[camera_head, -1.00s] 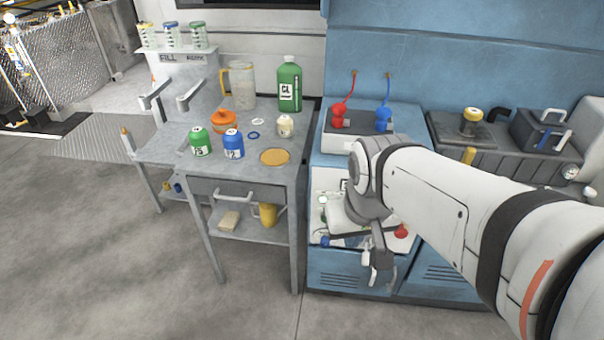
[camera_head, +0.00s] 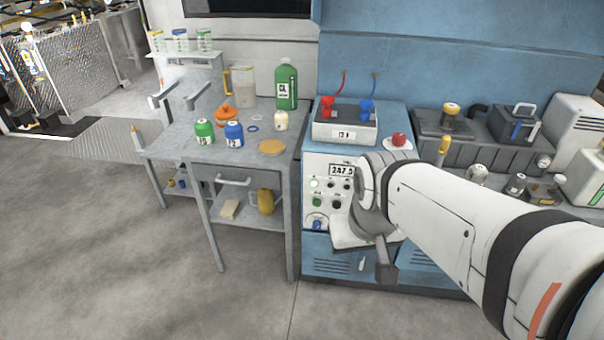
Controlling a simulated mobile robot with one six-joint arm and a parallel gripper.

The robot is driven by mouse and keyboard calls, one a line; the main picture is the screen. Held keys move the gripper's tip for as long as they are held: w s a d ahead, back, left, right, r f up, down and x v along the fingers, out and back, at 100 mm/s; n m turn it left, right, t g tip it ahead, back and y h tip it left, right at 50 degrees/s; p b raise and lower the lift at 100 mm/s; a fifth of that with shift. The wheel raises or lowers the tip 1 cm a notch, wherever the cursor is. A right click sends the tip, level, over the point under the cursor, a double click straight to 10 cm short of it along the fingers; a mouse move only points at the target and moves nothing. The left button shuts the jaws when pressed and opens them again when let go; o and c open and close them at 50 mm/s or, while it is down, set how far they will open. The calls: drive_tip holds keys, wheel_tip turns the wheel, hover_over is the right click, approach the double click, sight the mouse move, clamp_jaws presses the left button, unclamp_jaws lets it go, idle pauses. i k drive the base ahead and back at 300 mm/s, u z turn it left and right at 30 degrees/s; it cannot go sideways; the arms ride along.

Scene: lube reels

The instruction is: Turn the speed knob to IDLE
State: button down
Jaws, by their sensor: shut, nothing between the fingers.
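The white control panel (camera_head: 312,171) is on the front of the blue cabinet. It carries a display reading about 247.5, a lit green-white lamp, several small dark and green buttons, and a blue knob (camera_head: 317,222) at its lower left. The labels are too small to read, so I cannot tell which control is the speed knob or where it points. My gripper (camera_head: 387,272) hangs low in front of the cabinet, right of and below the blue knob and apart from it. It is shut and empty; its fingertips are hard to make out. My arm hides the panel's right part.
A grey table (camera_head: 172,140) with bottles and cans stands left of the cabinet. A box with red and blue couplings (camera_head: 345,131) and a red dome (camera_head: 398,140) sit on the cabinet top. More equipment stands behind my arm. The floor in front is clear.

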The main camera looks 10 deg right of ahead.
sight(316, 224)
drive_tip(key=z, duration=0.05)
drive_tip(key=i, duration=0.5)
drive_tip(key=u, duration=1.4)
drive_tip(key=k, duration=1.4)
drive_tip(key=z, duration=1.2)
drive_tip(key=i, duration=1)
drive_tip(key=z, duration=0.05)
